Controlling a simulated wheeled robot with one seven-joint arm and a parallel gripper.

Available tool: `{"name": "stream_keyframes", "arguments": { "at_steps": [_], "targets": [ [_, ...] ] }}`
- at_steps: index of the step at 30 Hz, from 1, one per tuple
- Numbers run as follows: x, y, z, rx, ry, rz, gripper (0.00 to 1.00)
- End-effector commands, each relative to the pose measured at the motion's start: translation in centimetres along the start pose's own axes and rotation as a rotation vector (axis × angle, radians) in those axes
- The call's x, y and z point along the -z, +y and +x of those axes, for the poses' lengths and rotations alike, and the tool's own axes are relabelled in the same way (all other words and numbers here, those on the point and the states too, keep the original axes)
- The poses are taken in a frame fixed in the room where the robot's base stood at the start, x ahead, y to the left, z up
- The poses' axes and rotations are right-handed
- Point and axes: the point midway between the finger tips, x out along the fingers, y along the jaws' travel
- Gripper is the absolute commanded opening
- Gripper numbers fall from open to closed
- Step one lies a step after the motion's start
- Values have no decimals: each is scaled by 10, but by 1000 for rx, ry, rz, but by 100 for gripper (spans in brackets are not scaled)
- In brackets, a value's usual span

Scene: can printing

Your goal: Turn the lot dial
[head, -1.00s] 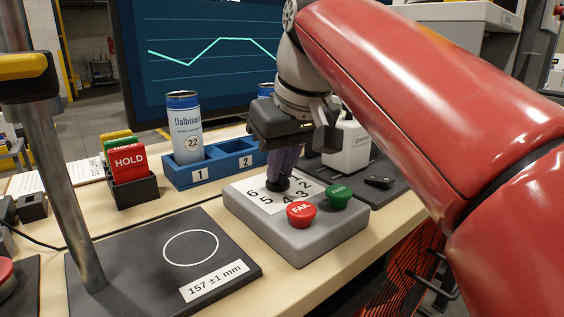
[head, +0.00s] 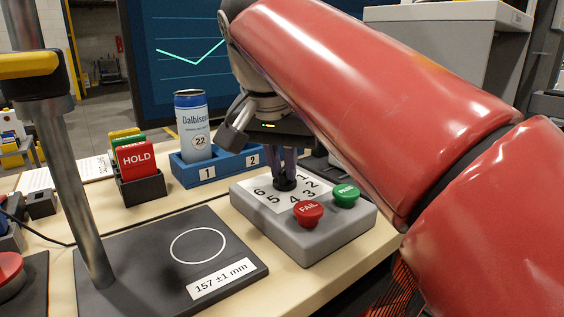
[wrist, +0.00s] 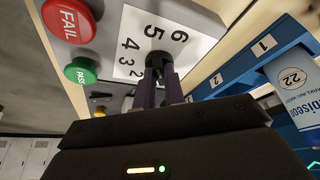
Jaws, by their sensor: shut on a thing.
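The lot dial (head: 285,184) is a black knob on a white plate with printed numbers, on top of a grey box (head: 270,220). In the wrist view the dial (wrist: 155,58) sits between the fingertips, with numbers 2 to 6 visible around it. My gripper (head: 288,172) points down from above and is shut on the dial; in the wrist view its two fingers (wrist: 158,75) reach to the knob. The dial's pointer mark is hidden. A red FAIL button (head: 308,213) and a green PASS button (head: 346,195) stand on the box's front side.
A blue rack (head: 188,174) with slots 1 and 2 stands behind the box, a blue-white can (head: 194,125) in slot 1. A card holder (head: 142,187) with a red HOLD card is left. A dark gauge pad (head: 150,262) with a post lies front left. My arm covers the right.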

Motion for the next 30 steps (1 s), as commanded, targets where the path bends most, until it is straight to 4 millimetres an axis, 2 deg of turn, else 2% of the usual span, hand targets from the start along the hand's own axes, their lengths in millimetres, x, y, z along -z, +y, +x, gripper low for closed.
{"name": "stream_keyframes", "arguments": {
  "at_steps": [9,22,23,27,30],
  "targets": [
    [0,-2,-1,-29,2,78,0],
    [0,-2,-1,-33,2,86,0],
    [0,-2,-1,-33,2,86,12],
    [0,-1,0,-34,1,86,30],
    [0,-1,0,-34,1,86,33]
  ]
}}
